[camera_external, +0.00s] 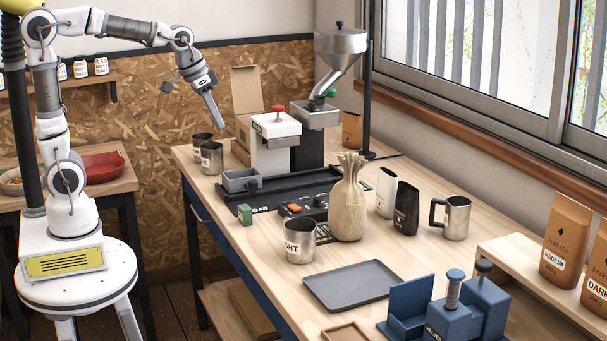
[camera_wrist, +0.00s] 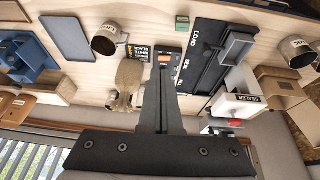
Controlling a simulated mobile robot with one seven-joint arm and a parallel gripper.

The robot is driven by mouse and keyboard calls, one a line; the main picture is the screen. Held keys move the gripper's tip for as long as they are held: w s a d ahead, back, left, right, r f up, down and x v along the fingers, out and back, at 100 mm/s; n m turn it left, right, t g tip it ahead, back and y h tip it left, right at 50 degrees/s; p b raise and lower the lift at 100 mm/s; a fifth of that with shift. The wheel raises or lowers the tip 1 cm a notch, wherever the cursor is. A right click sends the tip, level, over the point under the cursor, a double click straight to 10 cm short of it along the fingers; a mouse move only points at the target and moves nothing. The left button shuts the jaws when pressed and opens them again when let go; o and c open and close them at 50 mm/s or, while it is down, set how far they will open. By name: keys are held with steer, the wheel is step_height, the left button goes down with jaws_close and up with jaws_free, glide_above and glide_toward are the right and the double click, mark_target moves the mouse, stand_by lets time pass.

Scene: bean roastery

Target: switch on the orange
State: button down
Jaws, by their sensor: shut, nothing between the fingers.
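The control box also has dark knobs. Whether the switch is on or off cannot be told. In the wrist view the orange switch (camera_wrist: 164,58) shows just past the fingertips, and the box (camera_wrist: 168,52) is partly hidden behind them. My gripper (camera_external: 217,122) is shut and empty, high above the left part of the table, apart from the box. Its closed fingers also show in the wrist view (camera_wrist: 160,75).
A white sealer (camera_external: 275,140) and a hopper (camera_external: 340,45) stand behind the box, beside a black track (camera_external: 270,190). The sack (camera_external: 348,205), metal cup (camera_external: 300,243), green block (camera_external: 245,214) and grey tray (camera_external: 350,287) are close by. Several cups stand around the table.

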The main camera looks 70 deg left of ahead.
steer(key=w+f, duration=0.5)
steer(key=w, duration=0.4)
steer(key=g+b, duration=0.1)
glide_above(297, 208)
steer(key=s+a, duration=0.2)
steer(key=s, duration=0.2)
step_height(297, 208, down, 7)
steer(key=shift+w+d, duration=0.15)
steer(key=shift+w, duration=0.1)
steer(key=x, duration=0.8)
steer(key=s+b+x, duration=0.1)
steer(key=x, duration=0.3)
steer(key=shift+w+d+f, duration=0.15)
steer(key=shift+d+f, duration=0.1)
steer(key=shift+f, duration=0.15)
steer(key=shift+d+f, duration=0.1)
steer(key=shift+f, duration=0.5)
